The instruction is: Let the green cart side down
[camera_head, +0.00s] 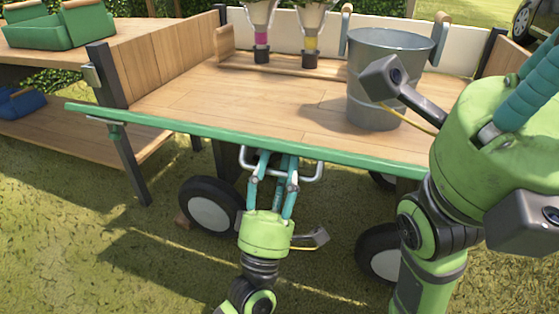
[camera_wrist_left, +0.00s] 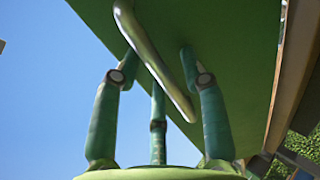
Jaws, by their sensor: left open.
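The green cart side (camera_head: 180,122) shows in the head view as a long, thin green strip along the cart's near edge, seen nearly edge-on and swung outward. A pale metal handle (camera_head: 309,172) sticks out below it. My left gripper (camera_head: 280,165) reaches up from below with its teal fingers at this handle. In the left wrist view the green panel (camera_wrist_left: 225,50) fills the top, with the curved handle (camera_wrist_left: 160,65) between my open fingers. Whether they touch it I cannot tell. My right gripper (camera_head: 535,85) is close at the right, its fingertips out of view.
The wooden cart bed (camera_head: 215,95) holds a metal bucket (camera_head: 375,95) and two flower holders (camera_head: 262,35) at the back. A post (camera_head: 107,75) stands at its left corner. Wheels (camera_head: 210,207) are below. A wooden shelf (camera_head: 65,60) with a green crate (camera_head: 55,30) stands left. Grass in front is open.

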